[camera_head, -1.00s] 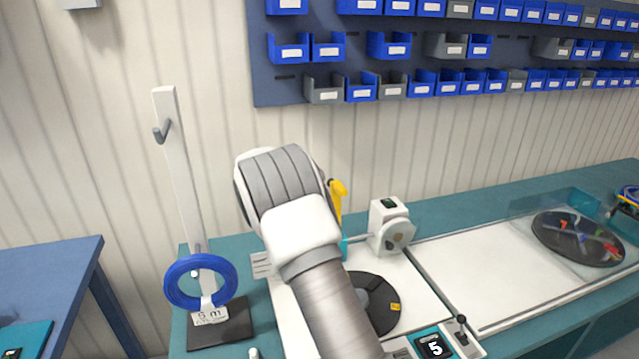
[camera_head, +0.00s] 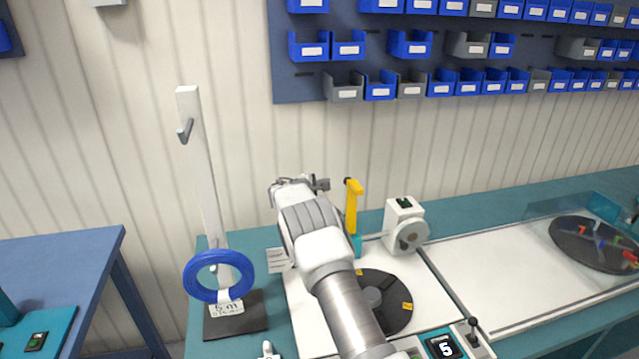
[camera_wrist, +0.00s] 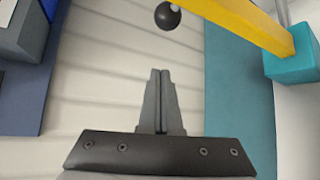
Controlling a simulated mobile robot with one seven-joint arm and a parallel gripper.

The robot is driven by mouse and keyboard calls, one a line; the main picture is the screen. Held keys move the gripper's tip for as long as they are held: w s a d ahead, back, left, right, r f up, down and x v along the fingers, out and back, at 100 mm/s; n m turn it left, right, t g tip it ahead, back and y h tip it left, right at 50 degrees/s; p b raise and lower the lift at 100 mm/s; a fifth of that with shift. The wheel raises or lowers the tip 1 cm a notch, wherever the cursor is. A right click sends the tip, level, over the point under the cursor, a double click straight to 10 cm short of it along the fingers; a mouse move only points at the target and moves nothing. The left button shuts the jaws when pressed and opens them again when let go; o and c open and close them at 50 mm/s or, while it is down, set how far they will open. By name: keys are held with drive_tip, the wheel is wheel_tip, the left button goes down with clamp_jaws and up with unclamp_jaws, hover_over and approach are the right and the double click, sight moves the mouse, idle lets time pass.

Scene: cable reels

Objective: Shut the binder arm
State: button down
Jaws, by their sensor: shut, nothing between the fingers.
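The binder arm is a yellow bar (camera_head: 352,207) that stands upright on a teal block (camera_head: 356,245) at the back of the white station plate. In the wrist view the yellow arm (camera_wrist: 243,22) runs across the upper right, from a black ball knob (camera_wrist: 167,16) to the teal block (camera_wrist: 291,64). My gripper (camera_wrist: 160,72) is shut and empty, its fingertips below the knob in that view and apart from it. In the head view my gripper (camera_head: 322,184) is just left of the yellow arm's upper part. Whether it touches the arm there is hard to tell.
A black disc (camera_head: 388,300) lies on the white plate beside my arm. A white device with a grey wheel (camera_head: 408,233) stands right of the binder arm. A post with a blue coil (camera_head: 192,290) stands at left. Blue bins (camera_head: 380,90) hang on the back wall.

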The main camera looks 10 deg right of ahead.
drive_tip(key=shift+s+d+r+p, duration=0.1)
drive_tip(key=shift+s+d+p, duration=0.2)
drive_tip(key=shift+d, duration=0.35)
drive_tip(key=shift+s+d+r+p, duration=0.15)
drive_tip(key=shift+d+p, duration=0.25)
drive_tip(key=shift+d, duration=0.25)
drive_tip(key=shift+s+d+r+p, duration=0.1)
drive_tip(key=shift+s+d+p, duration=0.2)
drive_tip(key=shift+d, duration=0.35)
drive_tip(key=shift+a+f+b, duration=0.15)
drive_tip(key=shift+f+b, duration=0.05)
drive_tip(key=shift+b, duration=0.6)
drive_tip(key=shift+s+r+b, duration=0.2)
drive_tip(key=shift+s+b, duration=0.15)
drive_tip(key=shift+b, duration=0.35)
